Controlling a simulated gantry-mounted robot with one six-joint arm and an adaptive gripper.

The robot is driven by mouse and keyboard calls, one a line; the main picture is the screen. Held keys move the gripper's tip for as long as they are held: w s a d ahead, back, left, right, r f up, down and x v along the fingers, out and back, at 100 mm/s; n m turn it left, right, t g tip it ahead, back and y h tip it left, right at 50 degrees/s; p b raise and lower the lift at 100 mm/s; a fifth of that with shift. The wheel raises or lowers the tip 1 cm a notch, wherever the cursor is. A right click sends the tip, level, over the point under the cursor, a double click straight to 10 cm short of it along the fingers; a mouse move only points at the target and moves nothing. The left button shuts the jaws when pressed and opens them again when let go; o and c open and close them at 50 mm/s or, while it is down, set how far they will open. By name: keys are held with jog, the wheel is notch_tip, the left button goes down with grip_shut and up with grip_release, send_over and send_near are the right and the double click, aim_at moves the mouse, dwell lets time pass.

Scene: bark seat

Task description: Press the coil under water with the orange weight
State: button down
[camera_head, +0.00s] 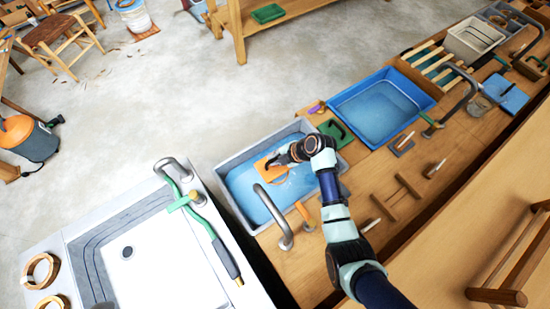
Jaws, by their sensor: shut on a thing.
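The orange weight (266,173) is a flat orange block over the water in the grey tub (230,161), left of centre. My gripper (278,160) is shut on its dark handle, reaching in from the right. The weight looks at or near the water surface; its exact height is hard to tell. A pale curved edge, perhaps the coil (284,180), shows at the weight's lower right. The rest of it is hidden by the weight and my arm.
A curved metal tap (272,205) arches over the tub's near side. A blue basin of water (382,108) stands to the right, with a green block (336,132) between. A grey sink (150,235) with a green-handled tool is at left. Tan coils (40,270) lie at far left.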

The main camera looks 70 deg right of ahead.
jog(key=shift+f+b, duration=6)
jog(key=shift+f, duration=0.65)
jog(key=c, duration=0.6)
grip_release()
notch_tip(320, 180, up, 17)
jog(key=p, duration=1.4)
jog(key=shift+r, duration=0.1)
